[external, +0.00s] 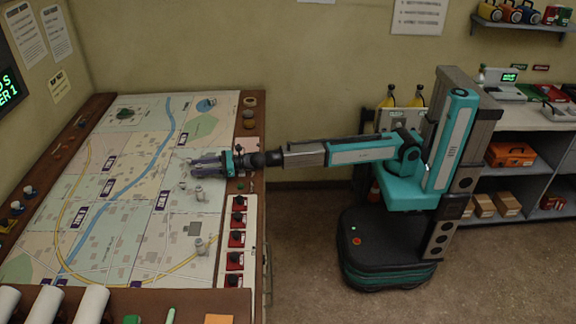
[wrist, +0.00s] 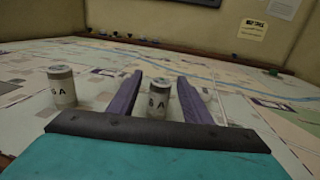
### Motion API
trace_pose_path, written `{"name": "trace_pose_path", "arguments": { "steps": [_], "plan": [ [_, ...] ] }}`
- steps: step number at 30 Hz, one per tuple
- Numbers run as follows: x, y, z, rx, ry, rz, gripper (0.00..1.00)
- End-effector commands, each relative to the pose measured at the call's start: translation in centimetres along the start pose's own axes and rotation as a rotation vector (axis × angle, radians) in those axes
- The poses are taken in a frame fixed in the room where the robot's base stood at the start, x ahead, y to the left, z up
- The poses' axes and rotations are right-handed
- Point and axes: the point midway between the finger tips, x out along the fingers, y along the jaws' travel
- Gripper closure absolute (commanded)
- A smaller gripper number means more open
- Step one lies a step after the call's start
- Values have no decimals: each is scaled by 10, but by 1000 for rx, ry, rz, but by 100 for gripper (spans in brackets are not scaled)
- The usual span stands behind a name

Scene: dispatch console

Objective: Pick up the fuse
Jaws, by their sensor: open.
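My gripper (wrist: 160,78) is open, its two purple fingers pointing forward over the map table. A pale grey cylindrical fuse (wrist: 158,99) with dark "A" lettering stands upright between the fingers in the wrist view, with gaps at its sides. Its base is hidden behind my gripper's dark front edge. A similar fuse (wrist: 62,88) stands upright to the left, outside the fingers. In the external view, my gripper (external: 192,168) is low over the right part of the map.
The map table (external: 130,200) has a raised wooden edge. A strip of red and black switches (external: 236,235) lies along its right side. White rolls (external: 48,305) lie at the near end. Most of the map left of my gripper is clear.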

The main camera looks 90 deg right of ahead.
Motion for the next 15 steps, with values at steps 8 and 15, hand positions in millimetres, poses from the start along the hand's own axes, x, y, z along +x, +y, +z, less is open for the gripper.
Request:
{"name": "trace_pose_path", "arguments": {
  "steps": [8,15],
  "plan": [
    [25,0,0,1,0,0,55],
    [36,0,0,0,0,0,55]
  ]
}}
